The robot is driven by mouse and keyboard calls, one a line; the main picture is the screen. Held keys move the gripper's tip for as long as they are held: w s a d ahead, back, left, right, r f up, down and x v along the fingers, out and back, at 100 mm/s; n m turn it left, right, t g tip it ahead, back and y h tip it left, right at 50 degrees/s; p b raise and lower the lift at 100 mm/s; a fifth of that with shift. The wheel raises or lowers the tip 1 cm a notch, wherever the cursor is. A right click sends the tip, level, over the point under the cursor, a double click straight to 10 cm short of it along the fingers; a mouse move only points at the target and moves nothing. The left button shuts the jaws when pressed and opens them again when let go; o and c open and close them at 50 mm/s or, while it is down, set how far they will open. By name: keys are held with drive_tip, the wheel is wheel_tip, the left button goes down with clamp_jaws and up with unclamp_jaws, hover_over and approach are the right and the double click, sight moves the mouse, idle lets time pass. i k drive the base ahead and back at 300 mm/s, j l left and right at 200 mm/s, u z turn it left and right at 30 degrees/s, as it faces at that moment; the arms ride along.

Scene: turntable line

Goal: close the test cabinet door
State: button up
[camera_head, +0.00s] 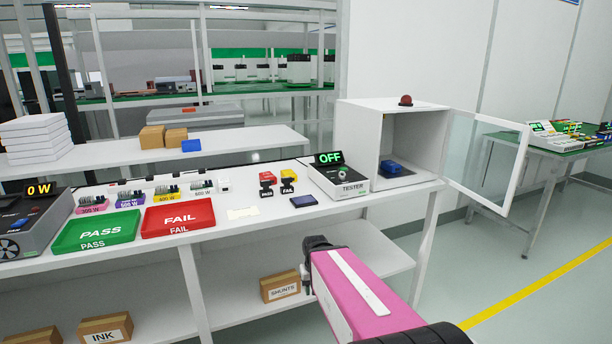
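The white test cabinet (366,128) stands at the right end of the bench, with a dark red dome on top. Its glass door (484,163) has a white frame and is swung wide open to the right, past the bench end. A blue object (396,168) lies inside the cabinet. My gripper (306,270) is at the end of my pink arm, in front of the bench and below its top, apart from the door. Its fingers are small and dark here, and I cannot tell whether they are open or shut.
A tester (340,182) reading OFF stands left of the cabinet. A green PASS tray (98,230) and a red FAIL tray (178,217) lie further left. A green-topped table (553,149) stands behind the door. The floor right of the bench is clear, with a yellow line (540,284).

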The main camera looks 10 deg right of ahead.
sight(527, 130)
drive_tip(key=z, duration=1.05)
drive_tip(key=l+z, duration=0.1)
drive_tip(key=z, duration=0.3)
drive_tip(key=i+z, duration=0.1)
drive_tip(key=z, duration=0.3)
drive_tip(key=i+l+z, duration=0.1)
drive_tip(key=z, duration=0.3)
drive_tip(key=i+z, duration=0.1)
drive_tip(key=z, duration=0.3)
drive_tip(key=i, duration=1.7)
drive_tip(key=i+l+u, duration=0.15)
drive_tip(key=i+u, duration=0.3)
drive_tip(key=i+l+u, duration=0.3)
drive_tip(key=u, duration=0.15)
drive_tip(key=i+u, duration=0.1)
drive_tip(key=u, duration=2.5)
drive_tip(key=l+u, duration=0.1)
drive_tip(key=l, duration=0.3)
drive_tip(key=k+l+u, duration=0.1)
drive_tip(key=l, duration=0.25)
drive_tip(key=k+l+u, duration=0.1)
drive_tip(key=l, duration=0.3)
drive_tip(key=k+l+u, duration=0.1)
drive_tip(key=l, duration=0.25)
